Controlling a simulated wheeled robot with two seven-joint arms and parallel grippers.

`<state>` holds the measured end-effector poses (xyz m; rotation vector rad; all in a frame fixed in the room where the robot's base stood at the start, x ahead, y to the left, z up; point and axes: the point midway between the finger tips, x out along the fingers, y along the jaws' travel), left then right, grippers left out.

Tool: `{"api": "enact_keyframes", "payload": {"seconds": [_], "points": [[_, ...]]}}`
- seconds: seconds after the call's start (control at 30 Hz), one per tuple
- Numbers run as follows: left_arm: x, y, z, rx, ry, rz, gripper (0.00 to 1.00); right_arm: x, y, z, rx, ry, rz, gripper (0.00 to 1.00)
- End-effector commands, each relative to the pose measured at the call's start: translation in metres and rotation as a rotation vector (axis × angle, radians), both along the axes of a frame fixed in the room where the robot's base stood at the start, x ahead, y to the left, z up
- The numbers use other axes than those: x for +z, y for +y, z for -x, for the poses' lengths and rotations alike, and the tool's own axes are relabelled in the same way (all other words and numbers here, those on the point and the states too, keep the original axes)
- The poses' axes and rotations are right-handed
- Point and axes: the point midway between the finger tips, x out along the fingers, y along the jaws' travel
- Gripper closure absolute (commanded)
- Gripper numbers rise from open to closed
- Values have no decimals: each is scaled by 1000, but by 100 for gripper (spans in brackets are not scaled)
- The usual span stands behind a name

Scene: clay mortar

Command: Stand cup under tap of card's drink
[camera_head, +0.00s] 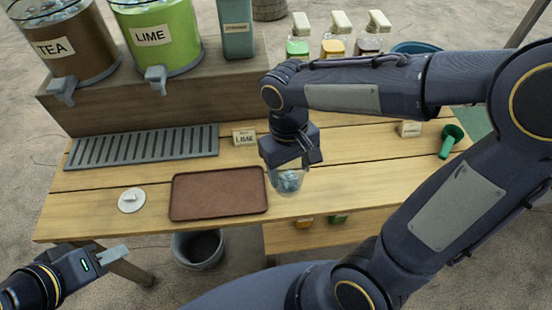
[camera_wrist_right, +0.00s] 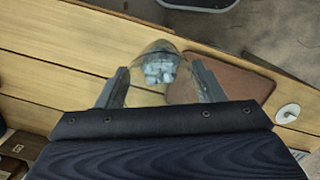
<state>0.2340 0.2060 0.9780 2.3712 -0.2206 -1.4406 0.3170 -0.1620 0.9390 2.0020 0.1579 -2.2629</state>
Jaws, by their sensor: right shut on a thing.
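A clear cup (camera_head: 290,183) with ice in it is held upright between the fingers of my right gripper (camera_head: 289,168), over the table right of the brown tray. The cup also shows in the right wrist view (camera_wrist_right: 157,68), between both fingers. A small card reading LIME (camera_head: 244,137) stands behind it. The green LIME dispenser (camera_head: 160,35) has a grey tap (camera_head: 156,78); the brown TEA dispenser (camera_head: 68,45) has a tap (camera_head: 62,90). Both stand on a raised wooden shelf. My left gripper (camera_head: 114,254) is empty, low in front of the table; its jaw gap is unclear.
A grey slotted drip tray (camera_head: 145,145) lies below the taps, with nothing on it. The brown tray (camera_head: 218,193) is empty; a white round lid-like disc (camera_head: 131,200) lies left of it. Several bottles (camera_head: 334,40) stand at the back. A green scoop (camera_head: 451,140) lies far right.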

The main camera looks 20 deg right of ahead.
Motion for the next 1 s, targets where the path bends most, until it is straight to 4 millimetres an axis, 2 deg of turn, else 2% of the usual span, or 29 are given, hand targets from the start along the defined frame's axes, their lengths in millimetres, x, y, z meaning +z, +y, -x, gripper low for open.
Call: {"api": "enact_keyframes", "payload": {"seconds": [0.2,0.4,0.73,0.9,1.0], "points": [[5,0,0,0,0,0,64,-25,-17,-53,-4,6,1,63],[4,0,0,0,0,0,64,-63,-26,-81,-1,5,1,63],[5,0,0,0,0,0,64,-86,-32,-100,-1,1,1,63],[3,0,0,0,0,0,64,-111,-31,-98,1,3,0,63],[3,0,0,0,0,0,64,-114,-31,-98,1,0,1,63]]}}
